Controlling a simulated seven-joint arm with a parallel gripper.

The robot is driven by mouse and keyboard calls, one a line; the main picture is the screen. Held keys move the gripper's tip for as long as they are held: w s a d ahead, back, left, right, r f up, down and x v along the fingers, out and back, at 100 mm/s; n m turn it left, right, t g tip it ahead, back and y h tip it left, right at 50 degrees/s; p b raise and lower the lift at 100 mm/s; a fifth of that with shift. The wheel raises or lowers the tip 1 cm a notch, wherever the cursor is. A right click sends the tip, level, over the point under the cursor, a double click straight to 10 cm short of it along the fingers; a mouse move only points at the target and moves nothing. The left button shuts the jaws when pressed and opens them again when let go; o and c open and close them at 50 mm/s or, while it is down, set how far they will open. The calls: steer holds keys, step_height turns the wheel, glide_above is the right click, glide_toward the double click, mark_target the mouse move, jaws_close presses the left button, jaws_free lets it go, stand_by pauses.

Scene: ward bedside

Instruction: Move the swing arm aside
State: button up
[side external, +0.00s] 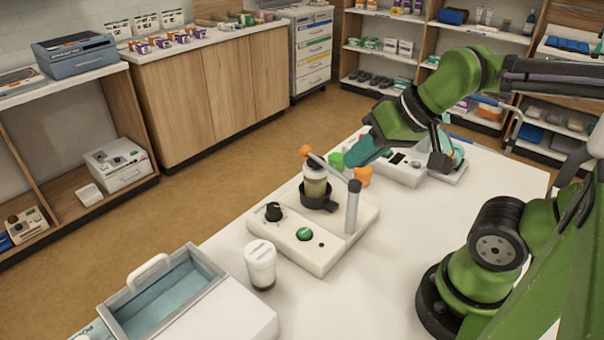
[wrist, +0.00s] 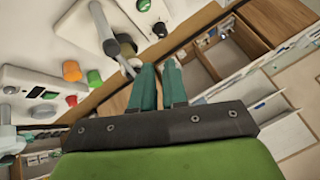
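A green cup (side external: 336,160) and an orange cup (side external: 362,176) stand behind the base, close below my gripper. A white device (side external: 402,169) is to their right. A white-capped container (side external: 261,264) and an open bin (side external: 160,295) stand at the front left. Table space right of the base is clear.

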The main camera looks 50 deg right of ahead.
steer(key=o, duration=0.7)
steer(key=shift+m+g, duration=0.5)
steer(key=shift+g, duration=0.3)
steer(key=w+d, duration=0.2)
steer(key=w, duration=0.1)
steer(key=w+d, duration=0.1)
steer(key=w, duration=0.1)
steer(key=shift+r, duration=0.2)
steer(key=shift+o, duration=0.2)
steer(key=w+d+r+m+g, duration=0.1)
steer(key=w+d+r+g, duration=0.2)
steer(key=w+d, duration=0.6)
steer(key=shift+w+m+g+h, duration=0.3)
steer(key=shift+w, duration=0.95)
steer(key=w+v, duration=0.1)
steer(key=v, duration=0.2)
glide_toward(307, 146)
steer(key=shift+g, duration=0.4)
steer(key=f, duration=0.3)
steer(key=w+f, duration=0.1)
steer(key=f, duration=0.2)
steer(key=a+f, duration=0.1)
steer(key=f, duration=0.2)
steer(key=shift+w+f, duration=0.25)
steer(key=shift+w, duration=0.05)
steer(key=shift+c, duration=0.4)
jaws_close()
